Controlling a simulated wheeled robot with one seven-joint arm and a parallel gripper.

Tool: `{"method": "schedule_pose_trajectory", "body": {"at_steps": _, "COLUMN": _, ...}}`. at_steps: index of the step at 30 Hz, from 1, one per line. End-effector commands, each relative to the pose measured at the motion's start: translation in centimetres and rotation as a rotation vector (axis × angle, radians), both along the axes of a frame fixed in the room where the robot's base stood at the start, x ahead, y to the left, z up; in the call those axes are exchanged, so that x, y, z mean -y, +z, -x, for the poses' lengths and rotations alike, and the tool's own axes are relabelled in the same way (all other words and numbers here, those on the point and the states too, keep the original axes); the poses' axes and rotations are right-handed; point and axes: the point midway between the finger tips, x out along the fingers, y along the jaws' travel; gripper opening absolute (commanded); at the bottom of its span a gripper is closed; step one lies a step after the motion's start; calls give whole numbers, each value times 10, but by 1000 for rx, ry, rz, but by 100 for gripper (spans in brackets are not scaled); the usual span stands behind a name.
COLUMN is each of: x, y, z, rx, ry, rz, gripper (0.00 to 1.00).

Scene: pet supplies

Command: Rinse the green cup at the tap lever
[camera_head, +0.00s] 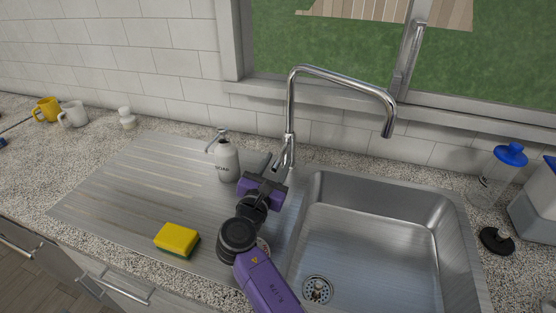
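The chrome tap (291,110) rises behind the sink, and its spout arches right over the basin. Its lever (281,160) is low on the tap body, on the left side. My gripper (272,172) is close in front of the lever, at the left rim of the basin. I cannot tell whether it touches the lever, and its fingers are too small and dark to tell open from shut. I see no green cup in this view; my purple arm covers part of the drainboard and rim. No water shows under the spout.
The steel basin (375,235) looks empty. A soap dispenser (226,162) stands just left of my gripper. A yellow sponge (177,239) lies on the drainboard (130,185). A yellow mug (46,110) and a white mug (74,114) stand far left. A blue-lidded container (509,156) stands right.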

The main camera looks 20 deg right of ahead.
Motion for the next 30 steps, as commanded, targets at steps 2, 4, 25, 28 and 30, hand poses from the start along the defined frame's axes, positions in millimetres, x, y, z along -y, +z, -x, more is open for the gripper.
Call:
{"method": "schedule_pose_trajectory", "body": {"at_steps": 2, "x": 5, "y": 0, "z": -7, "rx": -1, "ry": 0, "rz": 1, "gripper": 38}}
{"method": "schedule_pose_trajectory", "body": {"at_steps": 4, "x": 7, "y": 0, "z": -10, "rx": -1, "ry": 0, "rz": 0, "gripper": 38}}
{"method": "schedule_pose_trajectory", "body": {"at_steps": 25, "x": 9, "y": 0, "z": -13, "rx": 0, "ry": 1, "rz": 1, "gripper": 0}}
{"method": "schedule_pose_trajectory", "body": {"at_steps": 28, "x": 9, "y": 0, "z": -13, "rx": 0, "ry": 1, "rz": 1, "gripper": 0}}
{"method": "schedule_pose_trajectory", "body": {"at_steps": 30, "x": 9, "y": 0, "z": -13, "rx": 0, "ry": 1, "rz": 1, "gripper": 0}}
